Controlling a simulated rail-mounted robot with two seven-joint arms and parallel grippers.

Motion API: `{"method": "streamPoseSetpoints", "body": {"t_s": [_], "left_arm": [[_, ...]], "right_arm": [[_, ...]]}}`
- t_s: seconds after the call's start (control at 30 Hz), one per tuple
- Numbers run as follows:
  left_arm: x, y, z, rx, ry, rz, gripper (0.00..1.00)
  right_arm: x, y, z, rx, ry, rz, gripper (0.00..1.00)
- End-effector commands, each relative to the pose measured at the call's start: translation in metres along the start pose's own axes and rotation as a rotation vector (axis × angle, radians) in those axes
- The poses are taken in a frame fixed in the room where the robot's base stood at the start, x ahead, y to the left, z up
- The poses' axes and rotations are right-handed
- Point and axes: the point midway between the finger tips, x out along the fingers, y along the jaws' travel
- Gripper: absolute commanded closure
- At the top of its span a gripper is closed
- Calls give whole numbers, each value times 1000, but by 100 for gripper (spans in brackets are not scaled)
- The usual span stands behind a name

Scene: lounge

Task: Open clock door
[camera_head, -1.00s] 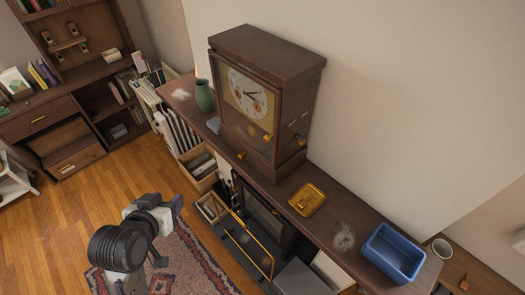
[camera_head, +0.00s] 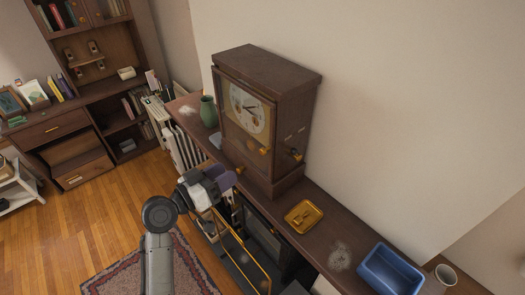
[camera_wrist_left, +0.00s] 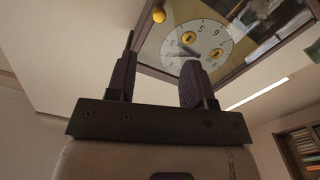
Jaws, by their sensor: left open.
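The brown wooden clock (camera_head: 292,98) stands on the mantel shelf. Its glazed front door appears shut over the white dial (camera_head: 247,108). My left gripper (camera_head: 222,176) is in front of the clock's lower part, below the door. Its two fingers (camera_wrist_left: 158,72) are apart with nothing between them; the knob appears beyond them. My right gripper is out of view.
On the shelf (camera_head: 335,238) are a green vase (camera_head: 208,111) left of the clock, and a gold tray (camera_head: 304,216) and blue bin (camera_head: 390,271) to its right. A gold-framed fireplace screen (camera_head: 245,252) stands below. Open floor lies at left.

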Motion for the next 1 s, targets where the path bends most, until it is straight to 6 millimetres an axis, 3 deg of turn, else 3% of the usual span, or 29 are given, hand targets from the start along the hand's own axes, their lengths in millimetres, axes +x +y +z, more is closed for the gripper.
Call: {"method": "streamPoseSetpoints", "body": {"t_s": [0.5,0.73,1.0], "left_arm": [[93,2,-2,-4,-3,2,52],[116,1,-1,-2,-2,1,52],[125,1,0,-1,-3,1,52]], "right_arm": [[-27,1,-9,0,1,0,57],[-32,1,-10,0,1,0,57],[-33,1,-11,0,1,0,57]]}}
